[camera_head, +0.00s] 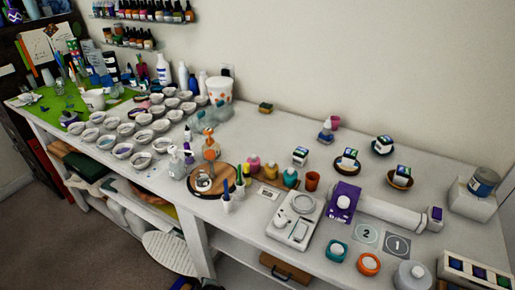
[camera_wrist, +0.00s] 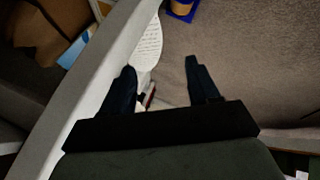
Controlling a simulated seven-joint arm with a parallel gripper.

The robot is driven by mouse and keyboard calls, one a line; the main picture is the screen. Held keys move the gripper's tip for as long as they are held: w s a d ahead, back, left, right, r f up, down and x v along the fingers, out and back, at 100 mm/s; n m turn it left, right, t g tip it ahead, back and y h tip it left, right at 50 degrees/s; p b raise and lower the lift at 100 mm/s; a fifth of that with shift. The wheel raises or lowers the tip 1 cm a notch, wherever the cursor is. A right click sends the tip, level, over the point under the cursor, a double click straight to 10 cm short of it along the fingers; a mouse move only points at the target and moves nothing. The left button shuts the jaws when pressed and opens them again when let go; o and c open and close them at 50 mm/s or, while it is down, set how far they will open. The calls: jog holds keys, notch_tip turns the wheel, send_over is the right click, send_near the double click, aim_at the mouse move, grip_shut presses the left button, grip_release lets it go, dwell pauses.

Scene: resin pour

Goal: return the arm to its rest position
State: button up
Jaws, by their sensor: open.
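My gripper (camera_wrist: 160,72) shows in the wrist view with its two dark fingers spread apart and nothing between them. It hangs over the grey carpet (camera_wrist: 255,65), beside a long pale bench edge (camera_wrist: 103,68) on the left. The arm and gripper do not show in the head view.
The white workbench (camera_head: 240,255) carries several small bowls, bottles, a round wooden board (camera_head: 178,170), a white scale (camera_head: 281,235) and a purple box (camera_head: 343,196). A lined white oval piece (camera_wrist: 150,45) lies below, beyond my fingers.

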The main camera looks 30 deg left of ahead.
jog(key=w+d+f+m+h, duration=0.15)
jog(key=d+m, duration=0.25)
jog(key=d, duration=0.6)
jog(key=w+d+f+m+g+h, duration=0.1)
jog(key=w+d+f+m, duration=0.15)
jog(key=d, duration=0.65)
jog(key=w+d+f+m+h, duration=0.1)
jog(key=w+d+m, duration=0.3)
jog(key=d, duration=0.6)
jog(key=s+d+m+g+h, duration=0.1)
jog(key=s+d+m+g, duration=0.3)
jog(key=d, duration=1.2)
jog(key=s+d+r+m+g+h, duration=0.1)
jog(key=s+d+m+g, duration=0.3)
jog(key=s+d+m, duration=0.4)
jog(key=d+h, duration=0.1)
jog(key=d, duration=0.6)
jog(key=shift+s+d+g, duration=0.3)
jog(key=shift+d, duration=0.05)
jog(key=shift+h, duration=0.25)
